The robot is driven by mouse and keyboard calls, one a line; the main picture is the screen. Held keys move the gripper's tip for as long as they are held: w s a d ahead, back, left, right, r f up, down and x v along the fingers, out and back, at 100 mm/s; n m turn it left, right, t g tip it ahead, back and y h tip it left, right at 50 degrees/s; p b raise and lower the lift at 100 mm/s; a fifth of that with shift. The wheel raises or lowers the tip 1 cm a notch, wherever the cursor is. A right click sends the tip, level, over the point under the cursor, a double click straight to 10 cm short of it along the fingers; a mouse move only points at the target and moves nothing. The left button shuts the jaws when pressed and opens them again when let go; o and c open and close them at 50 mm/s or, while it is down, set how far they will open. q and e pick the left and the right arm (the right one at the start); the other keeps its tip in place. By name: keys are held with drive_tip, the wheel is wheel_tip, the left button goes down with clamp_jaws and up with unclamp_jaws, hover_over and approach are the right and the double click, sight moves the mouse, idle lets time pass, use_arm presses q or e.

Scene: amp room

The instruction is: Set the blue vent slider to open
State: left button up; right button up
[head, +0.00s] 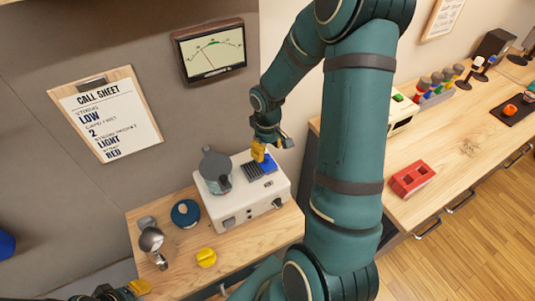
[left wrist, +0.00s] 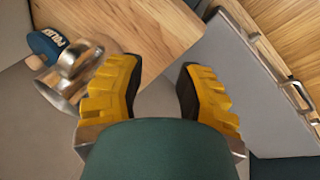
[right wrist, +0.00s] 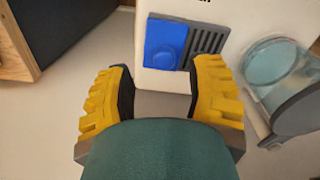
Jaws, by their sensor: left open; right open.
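The blue vent slider (head: 269,164) sits on top of a white box-shaped unit (head: 275,190) beside a dark slotted grille (head: 252,171). In the right wrist view the slider (right wrist: 165,44) is a blue plate with a round knob, at the left end of the grille (right wrist: 208,40); the slots to its right are uncovered. My right gripper (right wrist: 163,75) is open and empty, its fingers pointing at the slider's near edge. In the head view the right gripper (head: 262,150) partly overlaps the slider; contact is unclear. My left gripper (left wrist: 155,72) is open and empty, low by the bench.
A glass-and-grey jar (head: 216,172) stands on the unit beside the grille. A metal mug (head: 151,240), blue round tin (head: 185,212) and yellow object (head: 206,257) are on the wooden bench (head: 235,247). A call sheet (head: 105,113) and meter (head: 210,51) hang on the wall.

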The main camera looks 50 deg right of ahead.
sight(268, 155)
wheel_tip(268, 155, up, 9)
drive_tip(key=shift+f, duration=0.15)
idle(0.7)
